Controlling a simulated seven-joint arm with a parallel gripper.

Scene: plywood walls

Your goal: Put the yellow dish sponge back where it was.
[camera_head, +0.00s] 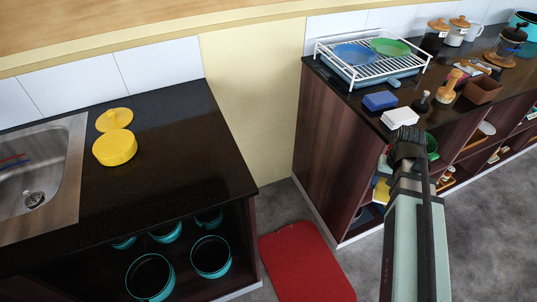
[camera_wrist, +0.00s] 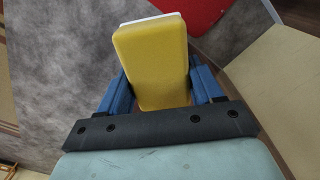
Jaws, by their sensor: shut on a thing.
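The yellow dish sponge (camera_wrist: 152,65) shows in the wrist view, a thick yellow block with a white layer at its far end. My gripper (camera_wrist: 161,82) is shut on it, with one blue finger on each side. In the head view my arm reaches up from the bottom right to the front of the right counter (camera_head: 345,95). My fingers are not clearly seen there. A yellow patch (camera_head: 381,190) shows left of my arm by the open shelves; I cannot tell if it is the held sponge.
On the right counter are a blue block (camera_head: 380,101), a white block (camera_head: 400,118), a brush (camera_head: 423,101), a brown box (camera_head: 482,90) and a dish rack (camera_head: 331,57) with plates. A red mat (camera_head: 304,262) lies on the floor.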

